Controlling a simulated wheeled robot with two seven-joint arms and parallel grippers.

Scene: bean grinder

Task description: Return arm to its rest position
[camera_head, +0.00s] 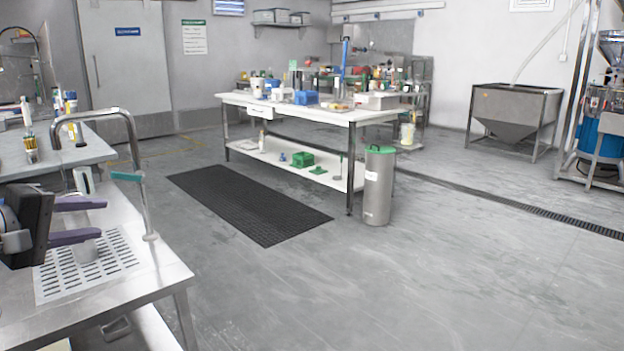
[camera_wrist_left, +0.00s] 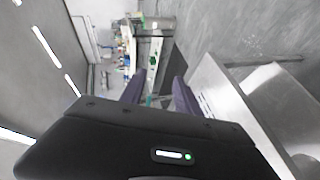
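My left gripper (camera_head: 103,219) is at the left edge of the head view, above the steel counter (camera_head: 165,262). Its two purple fingers stand apart, one above the other in this view. A grey cup-like thing (camera_head: 84,249) shows partly behind and below the lower finger, over the perforated plate (camera_head: 110,258). I cannot tell if it touches the finger. In the left wrist view the fingers (camera_wrist_left: 158,92) are also spread, with nothing clearly clamped between them. My right gripper is not in view.
A bent steel rail (camera_head: 130,128) and a teal-handled piece (camera_head: 127,176) rise close to the left gripper. A white worktable (camera_head: 330,112), a steel bin with green lid (camera_head: 378,190) and a hopper (camera_head: 515,105) stand farther off. Open floor lies at centre and right.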

